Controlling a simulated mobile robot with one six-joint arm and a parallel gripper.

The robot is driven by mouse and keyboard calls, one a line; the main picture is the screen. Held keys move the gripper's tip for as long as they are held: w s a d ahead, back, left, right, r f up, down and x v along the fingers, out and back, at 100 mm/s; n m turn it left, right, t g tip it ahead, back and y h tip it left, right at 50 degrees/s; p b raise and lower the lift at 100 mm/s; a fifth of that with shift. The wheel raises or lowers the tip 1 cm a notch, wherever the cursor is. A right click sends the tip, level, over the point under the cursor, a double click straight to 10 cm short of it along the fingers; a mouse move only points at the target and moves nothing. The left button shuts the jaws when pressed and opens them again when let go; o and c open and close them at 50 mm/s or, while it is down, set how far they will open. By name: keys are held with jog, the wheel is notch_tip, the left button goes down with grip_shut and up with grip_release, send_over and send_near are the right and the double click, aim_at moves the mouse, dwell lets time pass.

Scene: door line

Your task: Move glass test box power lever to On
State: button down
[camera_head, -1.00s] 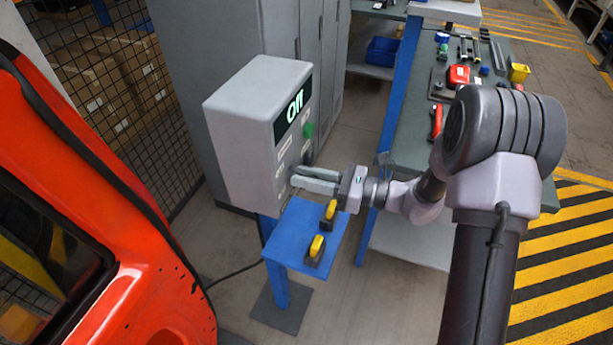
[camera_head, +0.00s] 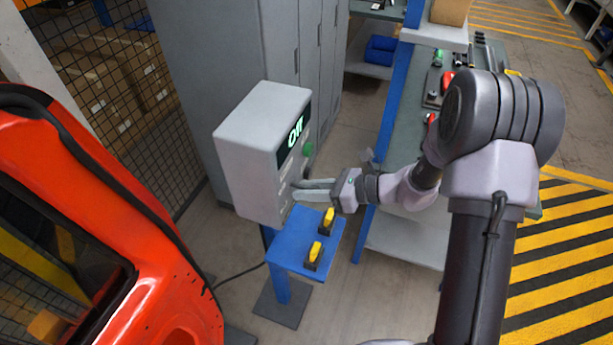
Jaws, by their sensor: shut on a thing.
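The grey glass test box (camera_head: 245,150) stands left of centre, with its front face turned to the right. Its display (camera_head: 296,131) reads "Off" in light letters. A green button (camera_head: 308,149) sits below the display. My gripper (camera_head: 296,189) reaches in from the right, its fingertips at the lower part of the front face. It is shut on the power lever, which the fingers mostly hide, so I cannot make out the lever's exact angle.
A blue stand (camera_head: 284,289) below the gripper carries two yellow-and-black items (camera_head: 328,219). An orange-red machine body (camera_head: 60,180) fills the left. A workbench with tools (camera_head: 405,215) is behind my arm. Grey cabinets (camera_head: 225,60) stand behind the box.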

notch_tip(320, 180, up, 2)
jog(key=h+p, duration=0.1)
jog(key=p, duration=0.1)
jog(key=g+h+p, duration=0.1)
jog(key=p, duration=0.2)
jog(key=h+p, duration=0.2)
jog(key=p, duration=0.1)
jog(key=shift+a+r, duration=0.15)
jog(key=shift+r, duration=0.1)
jog(key=shift+w+g+h+p, duration=0.1)
jog(key=shift+g+h+p, duration=0.3)
jog(key=shift+h+p, duration=0.4)
jog(key=shift+p, duration=0.4)
jog(key=shift+f, duration=0.1)
jog(key=c, duration=1.2)
grip_release()
jog(key=shift+a, duration=0.1)
jog(key=p+v, duration=0.2)
jog(key=v, duration=1.5)
jog(key=shift+r, duration=0.25)
